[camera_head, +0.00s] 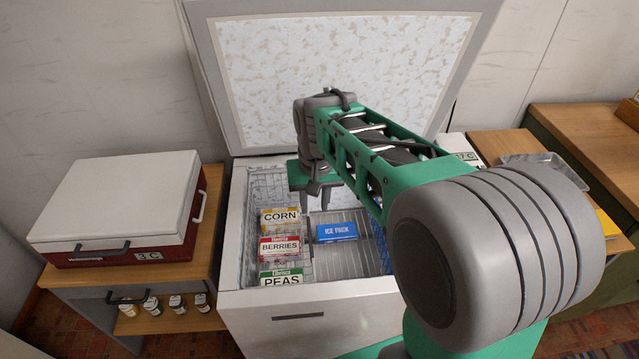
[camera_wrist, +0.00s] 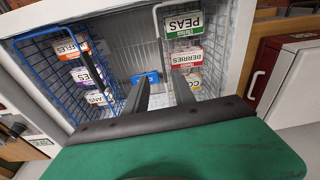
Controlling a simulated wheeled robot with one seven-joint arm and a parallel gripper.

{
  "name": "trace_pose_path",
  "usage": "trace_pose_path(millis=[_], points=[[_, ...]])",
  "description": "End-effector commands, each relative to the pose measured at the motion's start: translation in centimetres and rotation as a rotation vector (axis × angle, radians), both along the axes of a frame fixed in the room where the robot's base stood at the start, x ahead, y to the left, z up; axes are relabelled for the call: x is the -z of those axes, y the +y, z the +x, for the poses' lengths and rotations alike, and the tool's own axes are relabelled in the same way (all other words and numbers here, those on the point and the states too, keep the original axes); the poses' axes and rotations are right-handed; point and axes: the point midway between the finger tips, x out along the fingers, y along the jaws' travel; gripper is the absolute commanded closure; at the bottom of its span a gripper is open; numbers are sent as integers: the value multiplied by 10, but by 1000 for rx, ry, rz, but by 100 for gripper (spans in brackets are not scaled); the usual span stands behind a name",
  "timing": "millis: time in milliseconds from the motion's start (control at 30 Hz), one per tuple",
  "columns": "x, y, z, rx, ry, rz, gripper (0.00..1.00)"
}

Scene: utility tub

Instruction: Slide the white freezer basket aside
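The white freezer basket (camera_head: 270,188) is a wire basket at the left side of the open chest freezer in the head view. It holds packs labelled CORN (camera_head: 280,217), BERRIES (camera_head: 280,247) and PEAS (camera_head: 281,278). In the wrist view its white rim (camera_wrist: 156,22) shows right of centre, with the packs beyond it. My gripper (camera_head: 316,206) points down over the freezer, near the basket's inner side. I cannot tell whether a finger touches the rim. My arm hides the freezer's right part in the head view.
A blue ice pack (camera_head: 337,232) lies on the freezer floor beside the white basket. A blue wire basket (camera_wrist: 50,72) with several packs is at the opposite side. The freezer's front wall (camera_head: 310,312) and raised lid (camera_head: 340,75) bound the space. A red-and-white cooler (camera_head: 120,205) stands at left.

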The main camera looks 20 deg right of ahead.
Motion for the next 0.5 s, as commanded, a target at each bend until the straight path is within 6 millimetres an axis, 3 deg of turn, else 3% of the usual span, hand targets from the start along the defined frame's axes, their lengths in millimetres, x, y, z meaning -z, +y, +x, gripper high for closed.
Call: trace_pose_path(millis=[33, 200, 500], points=[[-17, 0, -6, -6, -16, -1, 69], [-49, 0, -26, -28, -61, -5, 69], [-64, 0, -40, -44, -93, -8, 69]])
